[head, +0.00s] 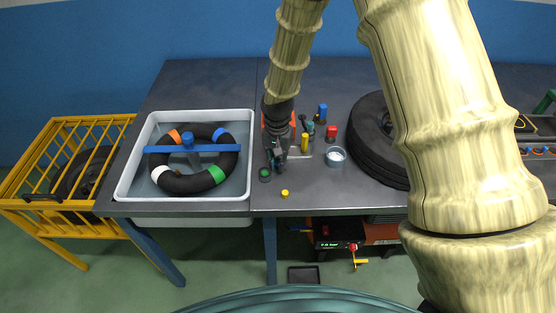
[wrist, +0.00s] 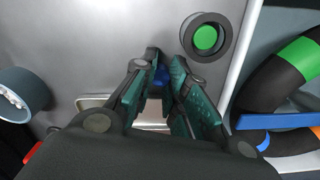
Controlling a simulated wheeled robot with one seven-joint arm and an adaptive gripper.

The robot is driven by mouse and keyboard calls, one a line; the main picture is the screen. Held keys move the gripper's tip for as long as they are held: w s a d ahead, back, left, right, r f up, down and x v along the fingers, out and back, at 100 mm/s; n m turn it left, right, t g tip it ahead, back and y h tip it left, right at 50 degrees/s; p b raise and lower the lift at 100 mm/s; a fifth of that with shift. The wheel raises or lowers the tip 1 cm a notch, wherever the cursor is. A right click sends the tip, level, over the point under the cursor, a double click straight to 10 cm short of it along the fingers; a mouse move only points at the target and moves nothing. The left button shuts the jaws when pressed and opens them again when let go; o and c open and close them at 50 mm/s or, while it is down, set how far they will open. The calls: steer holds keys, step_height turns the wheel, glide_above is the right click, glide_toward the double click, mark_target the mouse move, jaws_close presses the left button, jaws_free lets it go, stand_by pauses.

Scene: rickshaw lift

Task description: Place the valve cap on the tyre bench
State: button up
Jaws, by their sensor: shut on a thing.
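My gripper (head: 276,163) points down over the dark grey tyre bench (head: 205,82), between the white basin and a pale cup. In the wrist view, its green-padded fingers (wrist: 163,82) are shut on a small blue piece (wrist: 160,76), which I take to be the valve cap. Only a little of this piece shows between the fingertips, and the head view does not show it clearly. I cannot tell whether it touches the bench top. A dark round holder with a green top (wrist: 205,38) stands close beside the fingertips; it also shows in the head view (head: 265,174).
The white basin (head: 121,190) holds a black ring with coloured bands (head: 192,184). The pale cup (head: 336,161), a yellow cylinder (head: 304,143), a red block (head: 331,131) and a tyre (head: 367,145) stand to the right. A small yellow piece (head: 285,193) lies near the front edge.

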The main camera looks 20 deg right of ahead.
steer(key=shift+f, duration=0.1)
steer(key=o, duration=0.4)
step_height(320, 180, up, 12)
steer(key=b, duration=0.3)
stand_by(0.6)
